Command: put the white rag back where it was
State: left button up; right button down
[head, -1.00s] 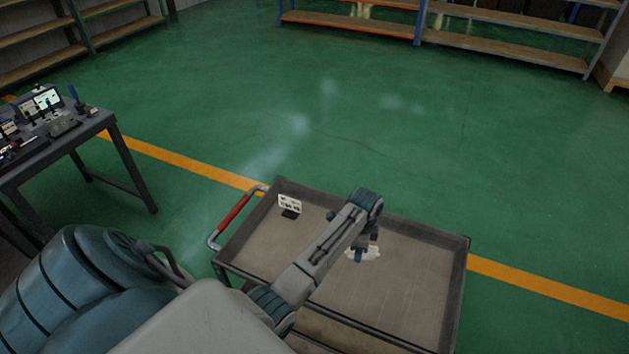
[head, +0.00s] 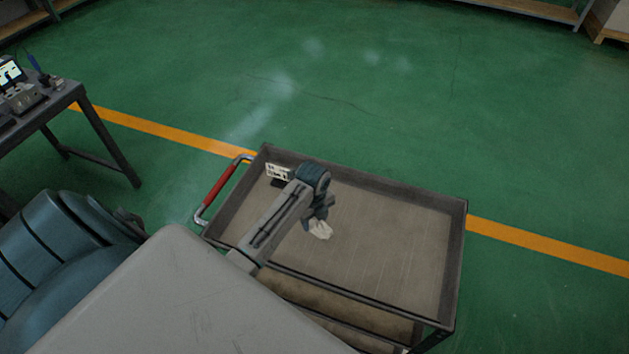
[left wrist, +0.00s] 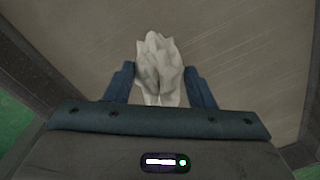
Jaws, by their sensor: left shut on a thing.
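The white rag (head: 321,229) is crumpled and hangs at the tip of my left gripper (head: 311,219), over the tray of the cart (head: 400,245). In the left wrist view the rag (left wrist: 160,68) is bunched up between the two blue fingers of my left gripper (left wrist: 161,85), which is shut on it. The head view does not clearly show whether the rag's lower edge touches the tray. My right gripper is not in view.
A small white card on a dark stand (head: 278,172) stands in the cart's back left corner, close to my left arm. The cart has raised rims and a red handle (head: 221,186). The tray's right side is bare. A dark table (head: 60,100) stands at the left.

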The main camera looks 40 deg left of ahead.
aim_at(315, 226)
pick_arm(q)
notch_tip(315, 226, down, 4)
jog(key=shift+r+p, duration=0.15)
jog(key=shift+p, duration=0.3)
jog(key=shift+f, duration=0.35)
jog(key=o, duration=0.9)
jog(key=shift+o, duration=0.2)
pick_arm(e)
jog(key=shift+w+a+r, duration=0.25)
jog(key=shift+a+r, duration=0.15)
